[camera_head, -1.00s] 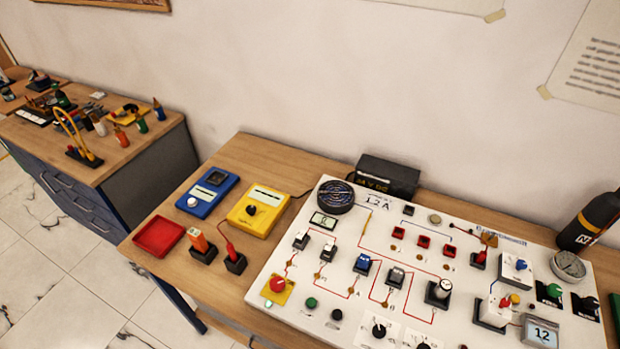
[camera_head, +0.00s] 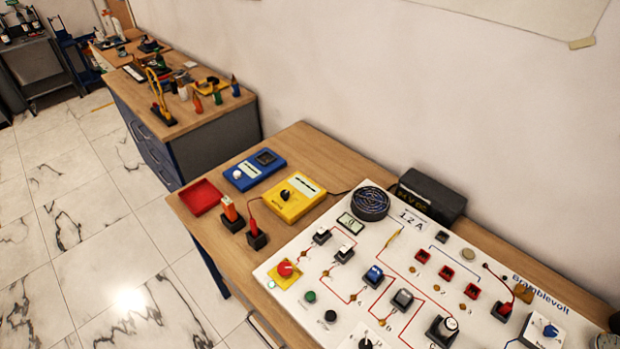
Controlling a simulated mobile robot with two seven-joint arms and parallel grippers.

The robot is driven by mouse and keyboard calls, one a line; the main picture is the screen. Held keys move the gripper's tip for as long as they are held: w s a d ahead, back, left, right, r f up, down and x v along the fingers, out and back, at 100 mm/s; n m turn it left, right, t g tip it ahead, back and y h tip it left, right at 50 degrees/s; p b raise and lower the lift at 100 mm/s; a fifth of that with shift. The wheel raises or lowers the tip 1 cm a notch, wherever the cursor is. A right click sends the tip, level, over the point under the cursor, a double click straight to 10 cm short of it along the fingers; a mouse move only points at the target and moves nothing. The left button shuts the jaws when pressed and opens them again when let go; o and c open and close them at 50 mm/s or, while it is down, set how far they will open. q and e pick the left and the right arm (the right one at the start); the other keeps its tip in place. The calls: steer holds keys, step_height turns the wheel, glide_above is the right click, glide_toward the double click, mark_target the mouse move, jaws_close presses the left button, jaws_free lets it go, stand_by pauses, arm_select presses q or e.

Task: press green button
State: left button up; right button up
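The green button (camera_head: 310,297) is a small round cap near the front left of the white panel (camera_head: 398,238). It lies to the right of a red knob on a yellow plate and to the left of a black button (camera_head: 330,316). Nothing covers the green button. Neither of my grippers shows in the head view.
The red knob on its yellow plate (camera_head: 285,271) stands close to the green button. Switches and dials crowd the panel. A red tray (camera_head: 200,197), blue meter (camera_head: 255,169) and yellow meter (camera_head: 293,197) lie left on the wooden table (camera_head: 312,146). Floor is open at left.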

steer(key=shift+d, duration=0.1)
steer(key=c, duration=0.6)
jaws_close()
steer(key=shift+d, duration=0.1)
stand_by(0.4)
